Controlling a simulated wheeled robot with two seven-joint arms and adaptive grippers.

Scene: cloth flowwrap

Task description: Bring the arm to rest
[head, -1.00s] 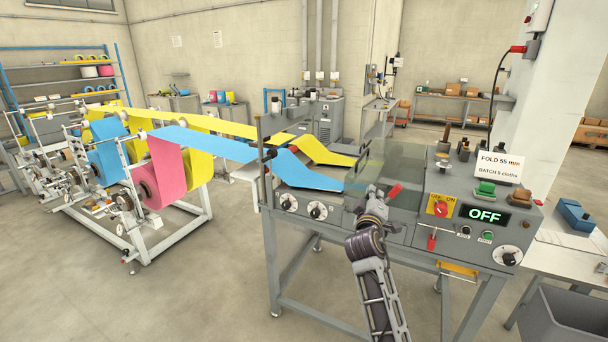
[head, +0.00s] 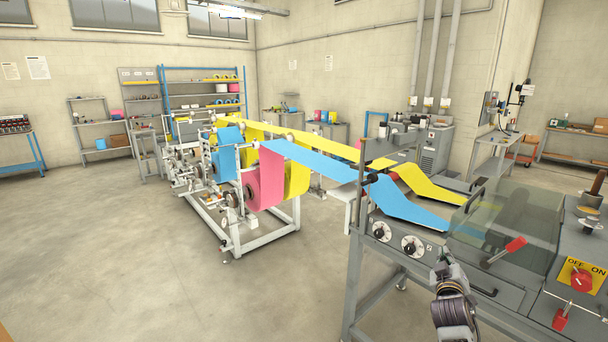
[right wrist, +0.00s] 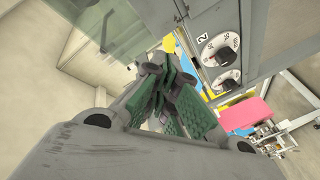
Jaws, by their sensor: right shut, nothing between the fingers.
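My right gripper (head: 443,268) is shut and empty, low at the right in the head view. It appears in front of the grey machine's near side, left of the guard's red handle (head: 503,251) and below the dials. In the right wrist view its green-padded fingers (right wrist: 168,88) are together with nothing between them. The machine's panel with two dials (right wrist: 221,50) shows beyond them. I cannot tell the exact gap between the gripper and the machine. My left gripper is not in view.
The grey machine (head: 385,268) with its clear guard (head: 505,212) fills the right. Blue (head: 318,163) and yellow (head: 425,185) webs run to it from the roll stand (head: 262,242). The floor (head: 110,260) at the left is clear.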

